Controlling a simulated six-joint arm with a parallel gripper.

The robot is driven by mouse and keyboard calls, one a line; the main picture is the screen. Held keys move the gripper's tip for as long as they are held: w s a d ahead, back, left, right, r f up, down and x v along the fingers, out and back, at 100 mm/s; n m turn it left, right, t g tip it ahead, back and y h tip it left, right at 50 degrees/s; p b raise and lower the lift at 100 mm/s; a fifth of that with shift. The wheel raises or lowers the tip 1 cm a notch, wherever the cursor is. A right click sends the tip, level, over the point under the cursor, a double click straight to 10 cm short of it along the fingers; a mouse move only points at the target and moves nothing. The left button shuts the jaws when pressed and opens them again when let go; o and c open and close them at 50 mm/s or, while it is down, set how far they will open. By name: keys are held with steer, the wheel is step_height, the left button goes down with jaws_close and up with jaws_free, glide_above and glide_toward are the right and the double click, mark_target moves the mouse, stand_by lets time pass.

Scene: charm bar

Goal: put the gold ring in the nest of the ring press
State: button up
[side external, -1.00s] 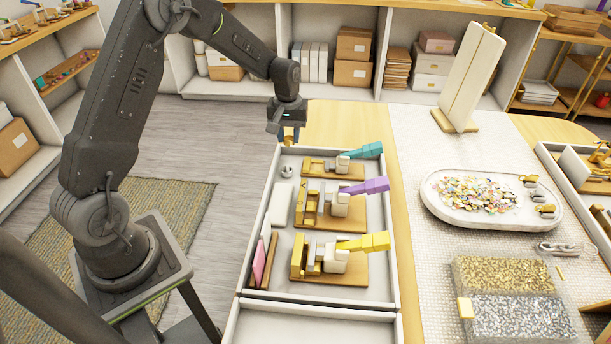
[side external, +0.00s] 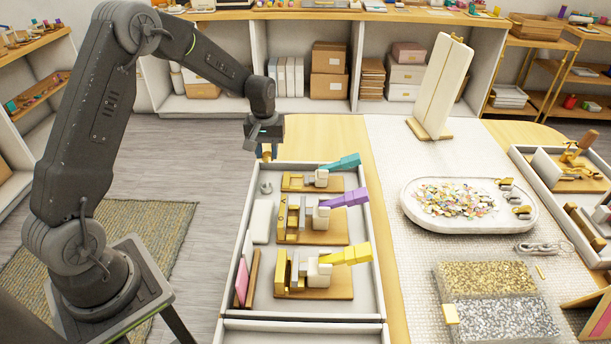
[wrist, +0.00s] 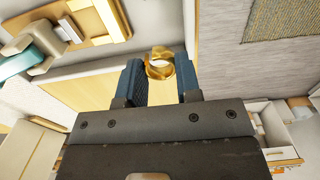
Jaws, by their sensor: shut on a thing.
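My gripper (side external: 266,151) is shut on the gold ring (wrist: 161,73), held between the blue fingertips in the wrist view. In the side view the ring is a small gold patch below the fingers, above the far left corner of the white tray (side external: 384,290). Three small presses on wooden bases stand in the tray: one with a teal handle (side external: 342,163), one with a purple handle (side external: 346,198) and one with a yellow handle (side external: 346,254). I cannot tell by label which is the ring press. The teal-handled press is nearest my gripper and also shows in the wrist view (wrist: 38,50).
A small grey metal piece (side external: 266,187), a white block (side external: 262,221) and a pink panel (side external: 242,281) lie along the tray's left side. An oval dish of colourful bits (side external: 410,213) stands to the right. The wooden table beyond the tray is clear.

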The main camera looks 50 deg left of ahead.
steer(key=shift+w+d+r+m, duration=0.15)
steer(key=shift+d+m, duration=0.1)
steer(key=shift+m, duration=0.25)
steer(key=shift+w+d+r+m, duration=0.1)
steer(key=shift+d+m, duration=0.1)
steer(key=shift+m, duration=0.3)
steer(key=w+d+r+m, duration=0.2)
steer(key=d+m, duration=0.4)
steer(key=m, duration=0.9)
steer(key=shift+w+d+r+m, duration=0.25)
steer(key=shift+w+d+m, duration=0.1)
steer(key=shift+w+m, duration=0.05)
steer(key=shift+f, duration=0.1)
glide_above(296, 182)
steer(key=shift+f, duration=2.4)
steer(key=shift+f, duration=1.3)
steer(key=o, duration=0.9)
steer(key=shift+r, duration=0.1)
